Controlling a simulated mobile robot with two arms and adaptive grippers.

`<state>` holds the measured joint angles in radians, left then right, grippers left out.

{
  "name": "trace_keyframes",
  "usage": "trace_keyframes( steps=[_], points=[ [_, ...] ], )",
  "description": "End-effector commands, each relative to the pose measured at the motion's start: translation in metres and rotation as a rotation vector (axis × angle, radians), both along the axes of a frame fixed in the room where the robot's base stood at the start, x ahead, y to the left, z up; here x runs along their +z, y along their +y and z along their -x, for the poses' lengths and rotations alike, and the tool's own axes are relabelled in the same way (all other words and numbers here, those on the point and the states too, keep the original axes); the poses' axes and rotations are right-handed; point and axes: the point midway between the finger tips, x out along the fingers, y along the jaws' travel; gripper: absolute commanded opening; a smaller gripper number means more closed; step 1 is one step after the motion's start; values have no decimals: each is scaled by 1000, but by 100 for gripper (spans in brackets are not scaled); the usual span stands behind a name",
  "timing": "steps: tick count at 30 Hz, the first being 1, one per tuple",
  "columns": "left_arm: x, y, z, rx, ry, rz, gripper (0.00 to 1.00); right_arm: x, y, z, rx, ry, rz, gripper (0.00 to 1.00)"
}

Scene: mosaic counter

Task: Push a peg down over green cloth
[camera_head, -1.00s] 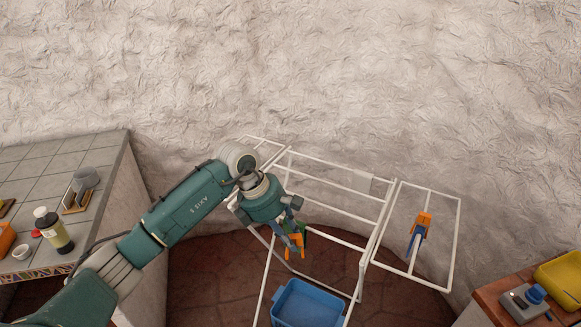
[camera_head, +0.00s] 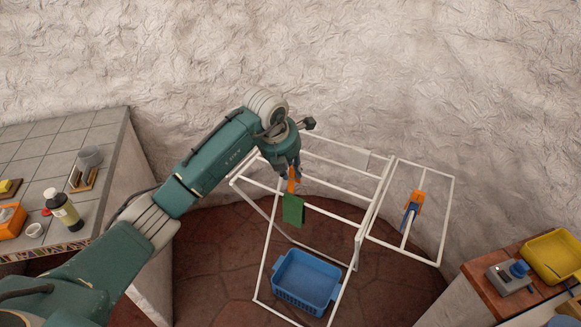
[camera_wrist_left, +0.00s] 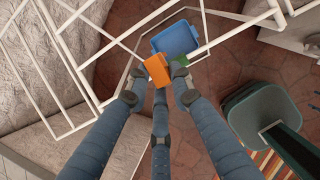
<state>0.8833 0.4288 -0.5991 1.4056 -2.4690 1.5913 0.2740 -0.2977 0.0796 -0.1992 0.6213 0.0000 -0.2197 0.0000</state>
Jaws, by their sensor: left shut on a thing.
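The green cloth (camera_head: 293,211) hangs over a white rail of the drying rack in the head view. A corner of it shows in the left wrist view (camera_wrist_left: 181,61). My left gripper (camera_head: 289,172) is shut on an orange peg (camera_head: 291,186), directly above the cloth. The peg's lower end is at the cloth's top edge; I cannot tell whether it touches or straddles the cloth. In the left wrist view the peg (camera_wrist_left: 156,69) sits between the fingertips. My right gripper is not in view.
The white drying rack (camera_head: 373,208) has another orange peg (camera_head: 416,197) over a blue cloth (camera_head: 408,217) on its right wing. A blue basket (camera_head: 306,281) is below. A tiled counter (camera_head: 72,150) stands left, a wooden one (camera_head: 482,286) right.

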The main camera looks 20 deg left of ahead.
Motion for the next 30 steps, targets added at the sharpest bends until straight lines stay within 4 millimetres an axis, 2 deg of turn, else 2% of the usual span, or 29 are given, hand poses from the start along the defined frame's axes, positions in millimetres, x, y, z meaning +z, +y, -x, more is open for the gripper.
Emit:
trace_keyframes(
  steps=[3, 30],
  points=[
    [-12, 0, 0, 0, 1, 0, 5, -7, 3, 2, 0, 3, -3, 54],
    [-75, 1, 0, -1, 1, -1, 5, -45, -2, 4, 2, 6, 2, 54]
  ],
)
